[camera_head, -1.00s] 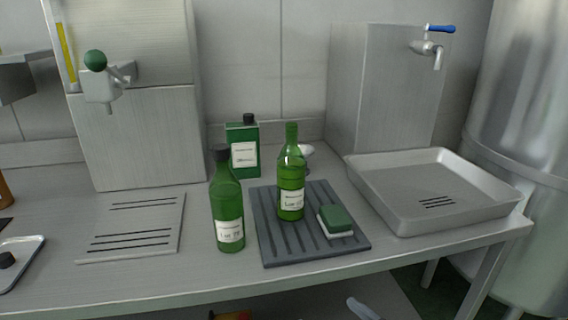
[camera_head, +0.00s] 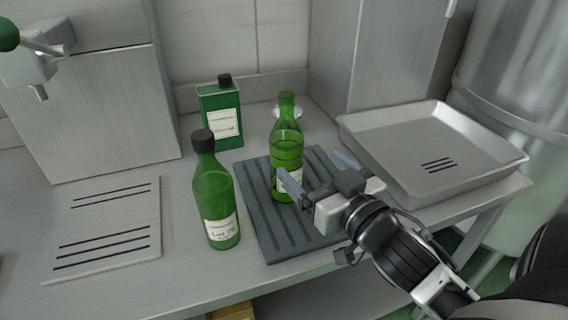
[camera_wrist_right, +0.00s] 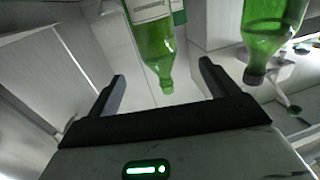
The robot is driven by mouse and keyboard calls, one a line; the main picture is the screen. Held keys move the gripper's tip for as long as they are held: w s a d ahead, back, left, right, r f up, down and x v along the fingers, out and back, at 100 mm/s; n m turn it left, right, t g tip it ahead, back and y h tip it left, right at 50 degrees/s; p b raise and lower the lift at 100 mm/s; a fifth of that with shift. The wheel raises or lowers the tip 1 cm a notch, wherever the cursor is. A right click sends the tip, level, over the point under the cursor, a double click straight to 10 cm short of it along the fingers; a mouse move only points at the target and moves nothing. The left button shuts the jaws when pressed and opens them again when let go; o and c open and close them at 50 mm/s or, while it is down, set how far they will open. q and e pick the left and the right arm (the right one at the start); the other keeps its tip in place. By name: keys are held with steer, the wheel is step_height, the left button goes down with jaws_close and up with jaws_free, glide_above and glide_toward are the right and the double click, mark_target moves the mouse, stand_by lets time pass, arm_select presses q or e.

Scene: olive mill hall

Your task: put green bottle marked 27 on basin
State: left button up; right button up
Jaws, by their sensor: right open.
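An uncapped green bottle (camera_head: 287,150) stands upright on the dark ribbed mat. My gripper covers part of its label, and I cannot read the number. A dark-capped green bottle (camera_head: 215,195) stands left of the mat; its label seems to read Lot 79. The shallow metal basin (camera_head: 400,150) is at the right and holds nothing. My right gripper (camera_head: 315,172) is open and empty, just right of the uncapped bottle, one finger overlapping it in view. In the right wrist view, that bottle (camera_wrist_right: 157,55) shows upside down between and beyond the fingers (camera_wrist_right: 162,85). My left gripper is out of view.
The ribbed mat (camera_head: 262,215) lies on the metal counter. A green tin (camera_head: 221,115) stands behind the bottles. A slotted plate (camera_head: 110,220) lies at left, under a tap (camera_head: 40,60). A large steel tank (camera_head: 510,80) is at right.

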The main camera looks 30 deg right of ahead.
mark_target(295, 149)
steer(key=w, duration=0.5)
steer(key=shift+w+d, duration=0.2)
steer(key=shift+w, duration=0.8)
steer(key=w, duration=0.2)
steer(key=w+p, duration=0.1)
steer(key=w, duration=0.1)
steer(key=shift+w+d+f, duration=0.1)
steer(key=shift+d+f, duration=0.1)
steer(key=shift+d, duration=0.1)
steer(key=shift+w, duration=0.5)
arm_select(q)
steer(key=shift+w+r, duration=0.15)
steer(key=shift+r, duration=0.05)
arm_select(e)
steer(key=shift+f, duration=0.1)
steer(key=c, duration=1.3)
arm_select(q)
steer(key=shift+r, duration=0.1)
arm_select(e)
steer(key=shift+c, duration=0.8)
